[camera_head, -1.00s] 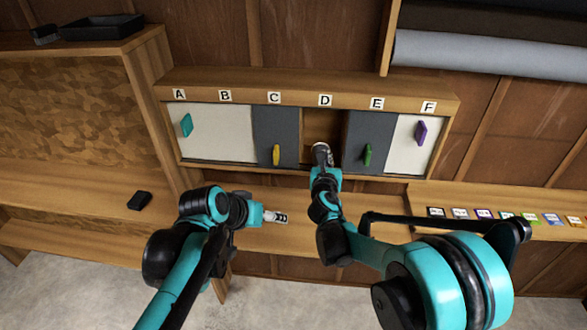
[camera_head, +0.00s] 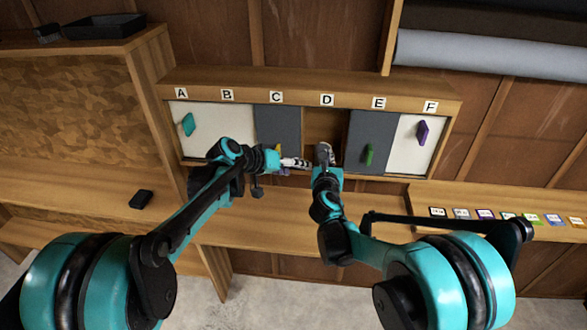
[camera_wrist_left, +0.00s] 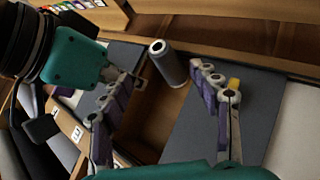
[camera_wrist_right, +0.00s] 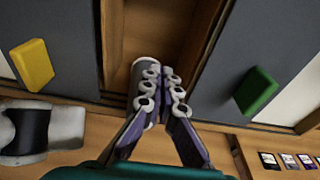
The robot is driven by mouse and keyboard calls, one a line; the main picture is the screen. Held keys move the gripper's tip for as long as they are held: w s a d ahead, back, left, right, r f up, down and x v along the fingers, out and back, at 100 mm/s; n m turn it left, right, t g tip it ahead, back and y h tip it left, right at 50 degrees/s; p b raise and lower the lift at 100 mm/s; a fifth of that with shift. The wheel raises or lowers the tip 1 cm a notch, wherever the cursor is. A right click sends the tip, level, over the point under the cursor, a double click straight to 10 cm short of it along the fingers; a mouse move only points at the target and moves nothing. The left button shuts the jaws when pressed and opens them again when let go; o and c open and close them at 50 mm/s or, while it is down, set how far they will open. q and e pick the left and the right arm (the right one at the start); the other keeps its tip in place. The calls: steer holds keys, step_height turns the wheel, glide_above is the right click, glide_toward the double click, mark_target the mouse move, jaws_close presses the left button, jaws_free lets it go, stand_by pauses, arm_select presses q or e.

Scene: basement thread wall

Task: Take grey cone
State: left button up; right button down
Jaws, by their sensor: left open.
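The grey cone (camera_wrist_left: 168,62), a grey spool with a pale round end, shows in the left wrist view at open bay D (camera_head: 322,124). In the right wrist view its pale end (camera_wrist_right: 147,63) is partly hidden behind a finger. My left gripper (camera_wrist_left: 162,110) is open, its fingers apart below the cone in its wrist view, with nothing between them. In the head view the left gripper (camera_head: 296,163) points right, close to the right one. My right gripper (camera_wrist_right: 163,80) is at bay D, its fingertips close together by the cone; whether they hold it is unclear.
Dark panels flank bay D, with a yellow handle (camera_wrist_right: 32,65) and a green handle (camera_wrist_right: 256,90). A purple handle (camera_head: 422,132) and a teal handle (camera_head: 188,124) sit farther out. Several coloured cards lie on the right ledge. A black box (camera_head: 141,200) lies on the left bench.

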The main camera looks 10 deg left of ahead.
arm_select(q)
steer(key=x, duration=1.2)
steer(key=c, duration=1.3)
arm_select(e)
steer(key=shift+r, duration=0.65)
